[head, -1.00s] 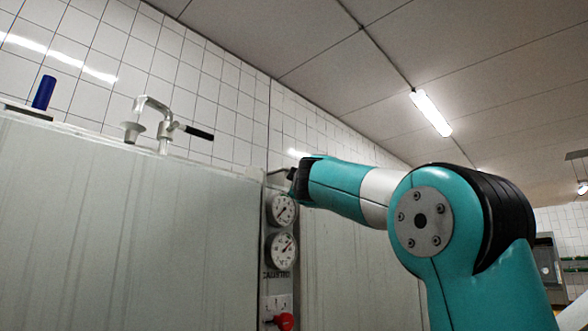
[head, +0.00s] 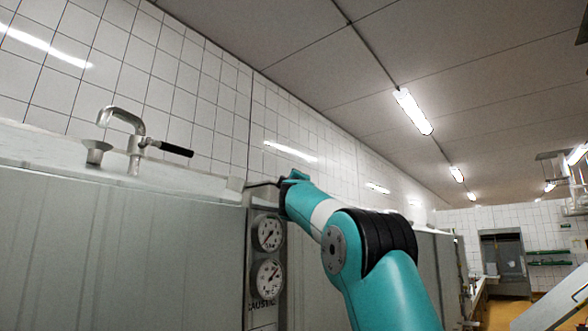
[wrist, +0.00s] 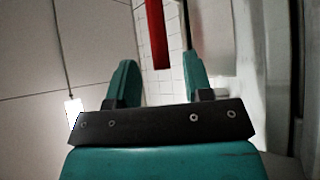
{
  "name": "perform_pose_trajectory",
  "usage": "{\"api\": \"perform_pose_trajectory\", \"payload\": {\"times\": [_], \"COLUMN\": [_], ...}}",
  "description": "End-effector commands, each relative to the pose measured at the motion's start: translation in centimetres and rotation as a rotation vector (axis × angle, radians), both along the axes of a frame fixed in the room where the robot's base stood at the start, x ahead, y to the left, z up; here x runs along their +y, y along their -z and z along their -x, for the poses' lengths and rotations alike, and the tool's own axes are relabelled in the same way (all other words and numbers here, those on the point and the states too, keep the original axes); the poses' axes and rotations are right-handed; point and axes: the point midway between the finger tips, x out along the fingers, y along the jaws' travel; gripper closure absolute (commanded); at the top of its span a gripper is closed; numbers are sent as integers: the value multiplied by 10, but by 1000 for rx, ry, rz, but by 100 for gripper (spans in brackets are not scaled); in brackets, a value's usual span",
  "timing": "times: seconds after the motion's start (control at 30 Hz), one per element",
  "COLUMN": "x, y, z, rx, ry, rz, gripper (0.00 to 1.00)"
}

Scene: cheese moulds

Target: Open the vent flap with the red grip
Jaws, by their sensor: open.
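A red grip (wrist: 157,35), a straight bar, enters from the top edge of the wrist view. It appears in the gap between the two teal fingers of my gripper (wrist: 159,60). The fingers stand apart and I see no clear contact with the bar. How deep the bar sits between them is hard to tell. The flap itself cannot be made out. In the head view my arm's end (head: 291,188) is beside the top of the gauge panel, and its fingers are hidden. No red grip shows there.
Two round gauges (head: 269,234) sit on a narrow panel between grey metal tank walls (head: 120,240). A steel tap (head: 135,135) with a black handle stands on the left tank's top. A thin bent rod (head: 262,184) is close to my arm's end. Open room lies at the right.

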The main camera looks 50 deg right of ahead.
Motion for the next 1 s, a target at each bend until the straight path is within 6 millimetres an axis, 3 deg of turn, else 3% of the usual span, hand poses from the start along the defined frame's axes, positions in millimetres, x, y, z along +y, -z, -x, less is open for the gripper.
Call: {"api": "perform_pose_trajectory", "payload": {"times": [0.03, 0.3, 0.73, 0.93, 1.0], "x": [-7, -31, -35, -35, -35], "y": [-11, -21, -20, -20, -20], "z": [-6, -26, -31, -31, -31], "rx": [1, 1, 0, 0, 0], "ry": [2, 3, 2, 2, 2], "rz": [-1, 0, 1, 1, 1], "gripper": [53, 53, 53, 97, 100]}}
